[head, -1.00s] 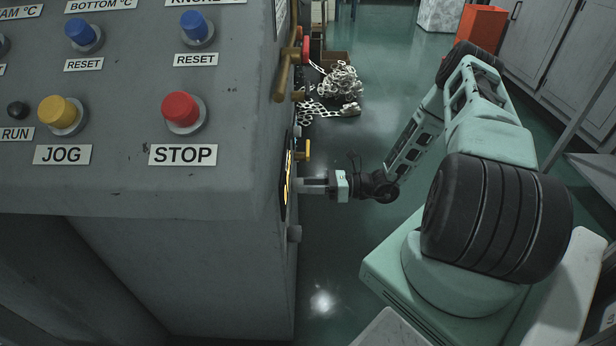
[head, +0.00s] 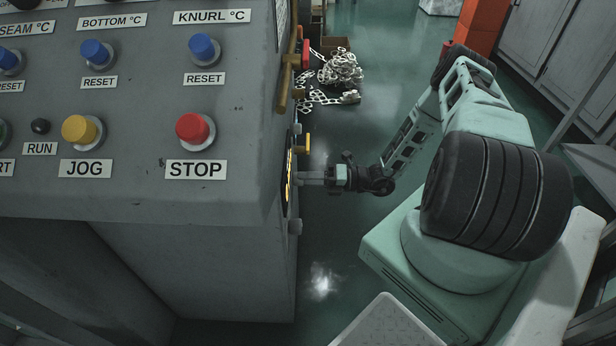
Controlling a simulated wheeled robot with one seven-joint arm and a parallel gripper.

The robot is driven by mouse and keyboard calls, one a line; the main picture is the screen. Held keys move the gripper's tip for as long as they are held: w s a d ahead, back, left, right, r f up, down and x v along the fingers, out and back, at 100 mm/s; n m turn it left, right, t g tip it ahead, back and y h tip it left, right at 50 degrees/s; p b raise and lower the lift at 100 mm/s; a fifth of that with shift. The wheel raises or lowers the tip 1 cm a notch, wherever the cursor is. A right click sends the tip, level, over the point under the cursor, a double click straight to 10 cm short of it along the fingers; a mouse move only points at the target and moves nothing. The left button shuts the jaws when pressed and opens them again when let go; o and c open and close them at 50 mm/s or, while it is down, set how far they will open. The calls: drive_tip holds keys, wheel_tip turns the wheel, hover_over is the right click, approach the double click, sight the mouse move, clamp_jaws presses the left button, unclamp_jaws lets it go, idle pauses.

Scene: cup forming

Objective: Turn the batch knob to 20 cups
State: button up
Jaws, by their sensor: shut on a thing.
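The batch dial (head: 288,172) is a dark plate with yellow marks on the right side face of the grey machine. I see it almost edge-on, so its numbers and pointer cannot be read. My gripper (head: 302,178) reaches in from the right, level with the dial, and its fingertips are at the dial's face. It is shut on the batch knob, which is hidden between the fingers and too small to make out. The knob's setting cannot be told from here.
The machine's top panel has a red STOP button (head: 193,130). Floor below the gripper is clear.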

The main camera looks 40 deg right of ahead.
drive_tip(key=shift+m, duration=0.5)
drive_tip(key=o, duration=1)
drive_tip(key=v, duration=1.7)
drive_tip(key=shift+s+d+p, duration=0.15)
drive_tip(key=shift+s+p, duration=0.05)
drive_tip(key=shift+p, duration=0.25)
